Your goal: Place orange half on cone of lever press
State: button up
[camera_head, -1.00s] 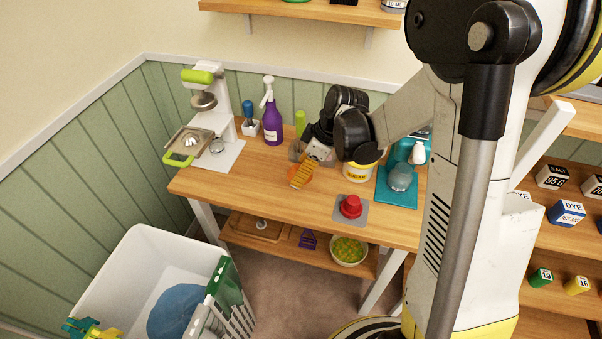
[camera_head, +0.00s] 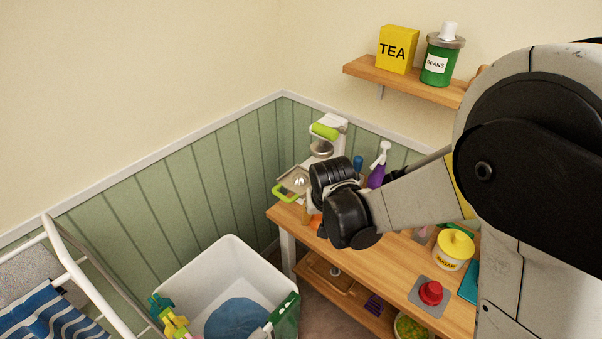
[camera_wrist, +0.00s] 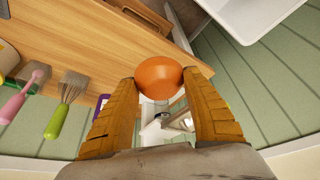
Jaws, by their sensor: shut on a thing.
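The orange half (camera_wrist: 158,74) is held between the two tan fingers of my gripper (camera_wrist: 159,84) in the wrist view, its rounded orange side showing. In the head view only a bit of the orange half (camera_head: 316,221) shows beside my dark wrist, over the table's left end. The lever press (camera_head: 331,128) is white with a green handle, raised, at the back left of the table. Its cone (camera_head: 299,181) stands on the metal tray, to the upper left of my gripper and apart from it. Part of the press lies beyond the fingers in the wrist view, mostly hidden.
A purple spray bottle (camera_head: 378,167) stands behind my wrist. A white basket (camera_head: 205,275) stands on the floor at left.

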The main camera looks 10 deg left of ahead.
jog(key=s+a+r+m+h+p, duration=0.2)
jog(key=a+r+m, duration=0.2)
jog(key=a, duration=0.7)
jog(key=b, duration=0.2)
send_over(301, 178)
jog(key=s, duration=0.2)
jog(key=shift+a+r, duration=0.15)
jog(key=shift+a, duration=0.05)
jog(key=b+x, duration=0.1)
jog(key=x, duration=0.2)
jog(key=shift+s+f, duration=0.15)
jog(key=shift+f, duration=0.2)
jog(key=shift+f, duration=0.2)
jog(key=o, duration=0.8)
jog(key=shift+r, duration=0.15)
